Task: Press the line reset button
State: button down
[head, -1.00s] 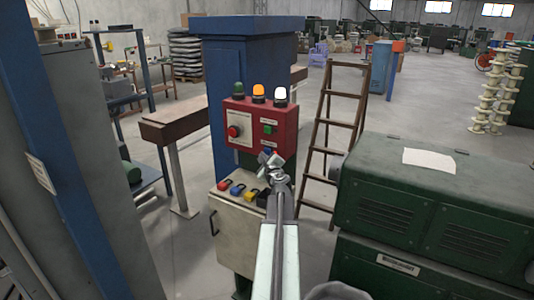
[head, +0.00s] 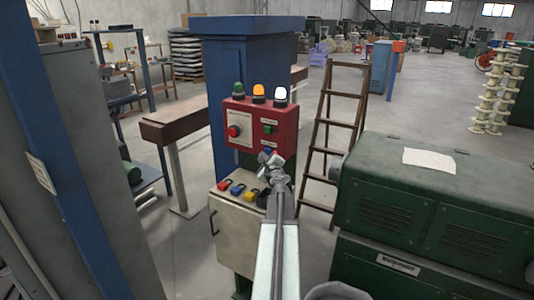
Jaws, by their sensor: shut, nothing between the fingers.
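A red control box (head: 251,120) is mounted on the blue column (head: 240,62). It has a large red button (head: 234,131) on its left, a green button (head: 268,129) on its right, and a partly hidden blue button below that. Small labels sit by the buttons, too small to read. Green, lit orange and lit white lamps (head: 280,95) stand on top. My gripper (head: 266,157) is shut and empty, in front of the lower right part of the box. I cannot tell whether its tip touches the box or the blue button.
Below is a cream cabinet (head: 236,225) with red, blue and yellow buttons (head: 238,190) on its sloped top. A green machine (head: 430,215) stands close on the right, a wooden ladder (head: 335,130) behind my arm. A grey cabinet and blue post (head: 75,150) stand at left.

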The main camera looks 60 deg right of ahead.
dwell(0.3)
jog(key=shift+d, duration=0.45)
jog(key=shift+d, duration=0.45)
dwell(0.6)
jog(key=shift+a, duration=0.85)
jog(key=a, duration=0.5)
dwell(0.9)
